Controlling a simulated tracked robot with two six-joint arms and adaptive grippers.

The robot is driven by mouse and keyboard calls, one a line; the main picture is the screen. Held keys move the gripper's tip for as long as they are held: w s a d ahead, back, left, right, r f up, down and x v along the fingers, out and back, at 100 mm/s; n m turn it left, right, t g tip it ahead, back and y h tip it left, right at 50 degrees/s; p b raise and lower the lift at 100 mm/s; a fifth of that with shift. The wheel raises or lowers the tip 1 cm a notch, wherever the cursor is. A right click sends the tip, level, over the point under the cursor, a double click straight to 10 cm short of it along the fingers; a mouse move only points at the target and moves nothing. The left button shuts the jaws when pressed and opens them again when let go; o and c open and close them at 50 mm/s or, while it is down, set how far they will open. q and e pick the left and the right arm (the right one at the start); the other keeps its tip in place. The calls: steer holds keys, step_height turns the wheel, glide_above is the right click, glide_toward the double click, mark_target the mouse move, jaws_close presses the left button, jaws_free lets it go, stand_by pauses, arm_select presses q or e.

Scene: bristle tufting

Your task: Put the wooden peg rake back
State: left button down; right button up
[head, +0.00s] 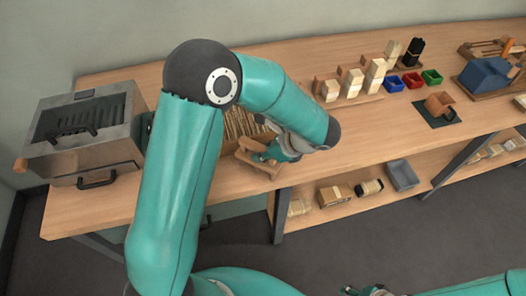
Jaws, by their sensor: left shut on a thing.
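My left gripper (269,154) is shut on a light wooden piece (258,166), which looks like the peg rake. It is at the front edge of the bench, just in front of a wooden box of thin upright bristles (236,124). The fingers cover part of the piece, and I cannot tell whether it touches the bench top. My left arm hides part of the bristle box. Part of my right gripper (368,291) shows at the bottom edge, low over the floor; its jaws are cut off.
A metal box (88,150) with black handles stands at the left. Wooden blocks (352,78), small coloured bins (412,80), and a blue fixture (485,76) stand further right. A lower shelf holds a grey bin (402,175). Bench top at front centre-right is clear.

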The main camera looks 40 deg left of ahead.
arm_select(q)
steer(key=shift+f, duration=0.1)
steer(key=c, duration=1)
jaws_free()
